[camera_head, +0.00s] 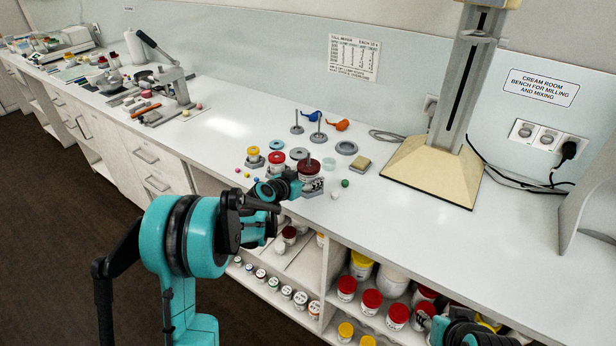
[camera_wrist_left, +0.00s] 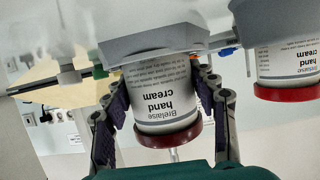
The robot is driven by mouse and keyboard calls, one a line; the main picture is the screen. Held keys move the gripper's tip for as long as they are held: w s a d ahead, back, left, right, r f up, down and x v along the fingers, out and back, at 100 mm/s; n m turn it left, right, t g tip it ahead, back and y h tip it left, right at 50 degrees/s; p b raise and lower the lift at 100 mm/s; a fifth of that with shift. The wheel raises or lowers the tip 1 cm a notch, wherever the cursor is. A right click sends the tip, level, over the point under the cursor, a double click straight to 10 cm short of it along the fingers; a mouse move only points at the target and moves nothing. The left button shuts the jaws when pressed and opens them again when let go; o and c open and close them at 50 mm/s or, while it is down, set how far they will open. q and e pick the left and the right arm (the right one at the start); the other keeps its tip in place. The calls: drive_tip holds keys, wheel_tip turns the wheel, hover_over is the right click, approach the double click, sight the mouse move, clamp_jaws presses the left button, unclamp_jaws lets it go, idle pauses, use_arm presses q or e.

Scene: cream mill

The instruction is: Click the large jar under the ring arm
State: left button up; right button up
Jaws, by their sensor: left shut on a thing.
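The large jar (camera_head: 309,169) has a dark red lid and stands upright at the front of the bench. My left gripper (camera_head: 296,187) is shut on it. In the left wrist view, the jar (camera_wrist_left: 166,98) appears upside down between both fingers, with its "hand cream" label showing. A grey piece (camera_wrist_left: 150,42) lies at the jar's base. I cannot tell whether the jar is lifted. The ring arm (camera_head: 480,37) juts from the tall column well to the right, apart from the jar. My right gripper (camera_head: 432,325) is partly in view at the lower right; its fingers are unclear.
A red-lidded jar (camera_head: 276,160) and a yellow-lidded jar (camera_head: 254,154) stand left of the held jar. The second jar (camera_wrist_left: 287,55) is close in the wrist view. Spindles, grey rings and a sponge (camera_head: 360,163) lie behind. The column's cream base (camera_head: 430,180) has clear bench before it.

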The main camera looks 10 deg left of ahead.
sight(309, 170)
use_arm(q)
drive_tip(key=shift+r+p, duration=0.9)
drive_tip(key=shift+r, duration=0.65)
use_arm(e)
drive_tip(key=shift+r, duration=1)
use_arm(q)
drive_tip(key=shift+r, duration=0.1)
drive_tip(key=shift+d, duration=0.1)
use_arm(e)
drive_tip(key=shift+r, duration=0.1)
